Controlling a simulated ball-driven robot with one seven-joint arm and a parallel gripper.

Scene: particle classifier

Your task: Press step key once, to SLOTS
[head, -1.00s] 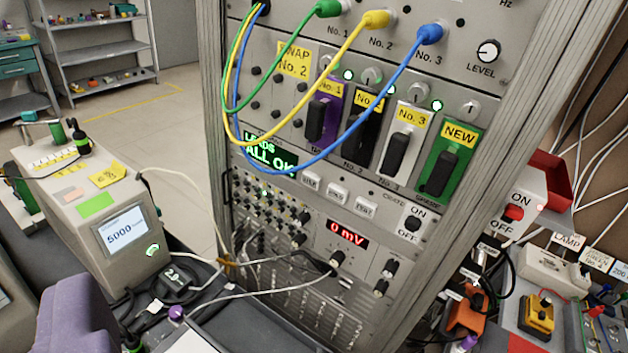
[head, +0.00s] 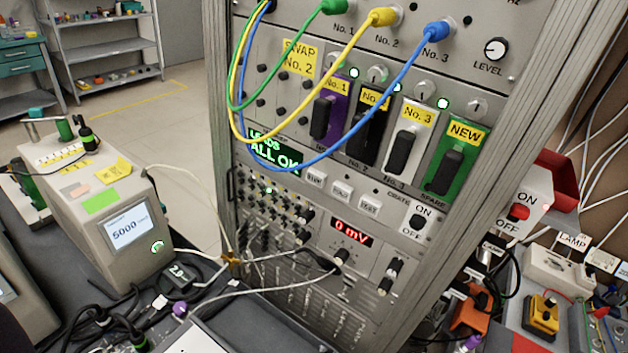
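The step key (head: 317,177) appears to be the leftmost of three small pale keys on the rack panel; the tiny lettering is hard to read. The middle key (head: 343,190) and the right key (head: 370,205) sit beside it in a row. My gripper is not in view, and nothing is seen touching the keys.
Green, yellow and blue cables (head: 348,118) loop in front of the rack, left of the keys. Modules with protruding dark handles (head: 402,153) stand above. A crate ON/OFF switch (head: 417,221) is to the right. A grey instrument (head: 110,215) stands at left.

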